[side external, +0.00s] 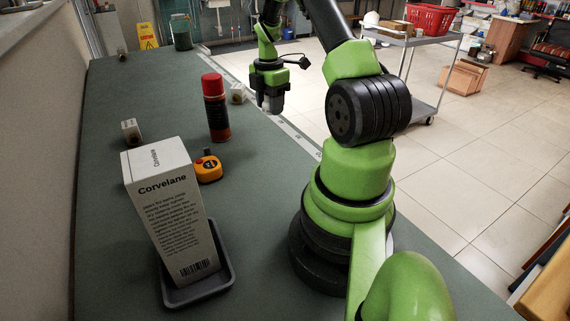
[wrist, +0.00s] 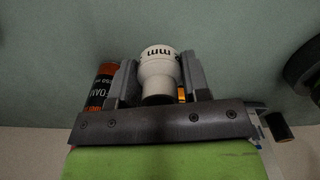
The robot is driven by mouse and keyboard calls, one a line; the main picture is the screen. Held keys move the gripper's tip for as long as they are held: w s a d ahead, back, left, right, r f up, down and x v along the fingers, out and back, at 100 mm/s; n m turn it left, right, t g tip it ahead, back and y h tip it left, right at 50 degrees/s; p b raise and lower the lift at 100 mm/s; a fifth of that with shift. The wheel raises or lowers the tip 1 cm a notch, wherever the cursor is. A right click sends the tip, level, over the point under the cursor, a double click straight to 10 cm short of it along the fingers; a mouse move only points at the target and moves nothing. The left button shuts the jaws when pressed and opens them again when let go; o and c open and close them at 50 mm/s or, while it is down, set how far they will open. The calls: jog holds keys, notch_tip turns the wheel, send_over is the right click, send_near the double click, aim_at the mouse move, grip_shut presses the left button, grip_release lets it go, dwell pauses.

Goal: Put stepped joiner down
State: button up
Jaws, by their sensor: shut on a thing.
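The stepped joiner (wrist: 158,70) is a white, stepped pipe piece with dark markings on its wider end. In the wrist view it sits between the two grey fingers of my gripper (wrist: 160,66), which is shut on it. In the side external view my gripper (side external: 272,100) points down over the far right part of the green bench (side external: 150,85), near its edge. The joiner is mostly hidden by the fingers there, and I cannot tell whether it touches the bench.
A red-capped foam can (side external: 216,110) and a small box (side external: 238,93) stand left of my gripper. Nearer are an orange tape measure (side external: 207,168), another small box (side external: 131,131), and a tall Corvelane box (side external: 168,205) in a grey tray (side external: 195,292). The bench's far middle is clear.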

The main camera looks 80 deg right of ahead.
jog(key=m, duration=0.2)
send_over(289, 175)
notch_tip(289, 175, down, 10)
jog(key=shift+a+r, duration=0.1)
jog(key=shift+r, duration=0.1)
dwell(0.4)
jog(key=o, duration=0.9)
jog(key=shift+f, duration=0.1)
